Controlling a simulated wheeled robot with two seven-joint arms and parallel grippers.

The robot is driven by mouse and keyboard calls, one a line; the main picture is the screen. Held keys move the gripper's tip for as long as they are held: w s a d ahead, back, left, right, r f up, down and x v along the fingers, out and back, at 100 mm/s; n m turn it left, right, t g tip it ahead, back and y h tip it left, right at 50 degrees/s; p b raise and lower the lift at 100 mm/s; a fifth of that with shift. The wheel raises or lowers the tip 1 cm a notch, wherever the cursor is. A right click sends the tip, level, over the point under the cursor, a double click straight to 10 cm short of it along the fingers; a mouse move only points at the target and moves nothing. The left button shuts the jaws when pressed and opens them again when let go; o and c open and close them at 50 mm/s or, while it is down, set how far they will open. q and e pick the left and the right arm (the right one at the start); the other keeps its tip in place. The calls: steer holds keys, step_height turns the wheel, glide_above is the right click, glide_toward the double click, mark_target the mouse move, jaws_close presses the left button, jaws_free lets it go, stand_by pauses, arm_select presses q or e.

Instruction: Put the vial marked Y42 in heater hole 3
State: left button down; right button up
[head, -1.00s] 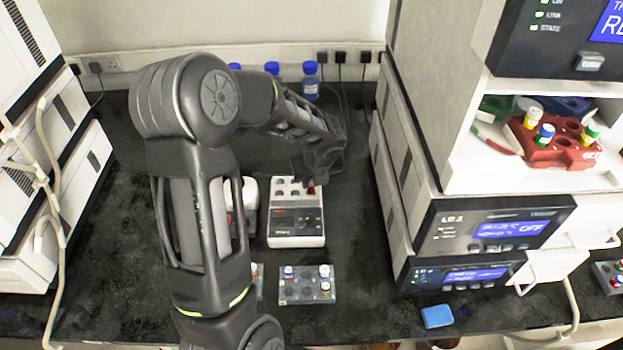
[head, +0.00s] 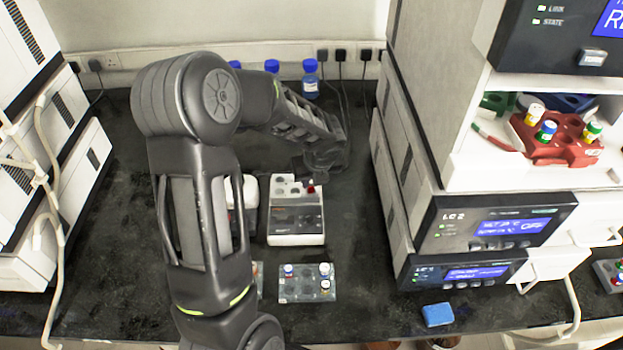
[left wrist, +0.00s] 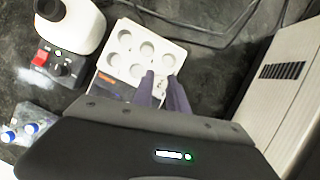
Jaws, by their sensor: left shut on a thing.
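The heater is a white block with round holes and a dark front panel (head: 296,239); it also shows in the left wrist view (left wrist: 117,61). My left gripper (head: 316,181) is over the right side of the heater's hole area. It is shut on a vial with a red cap (head: 311,189); the vial's label cannot be read. In the left wrist view the two fingers (left wrist: 164,88) are close together at the heater's near right edge, and the vial is mostly hidden. I cannot tell whether the vial is inside a hole. My right gripper is not in view.
A clear rack (head: 306,296) with several capped vials stands in front of the heater. A white device (left wrist: 76,24) is close on the heater's left. Instrument stacks flank the bench; a blue block (head: 437,315) lies front right. Blue-capped bottles (head: 310,80) stand behind.

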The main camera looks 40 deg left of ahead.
arm_select(q)
steer(key=shift+f, duration=0.1)
steer(key=shift+f+b, duration=0.5)
steer(key=shift+f, duration=0.1)
steer(key=c, duration=0.9)
jaws_free()
steer(key=shift+r+p, duration=2.9)
steer(key=shift+r, duration=0.15)
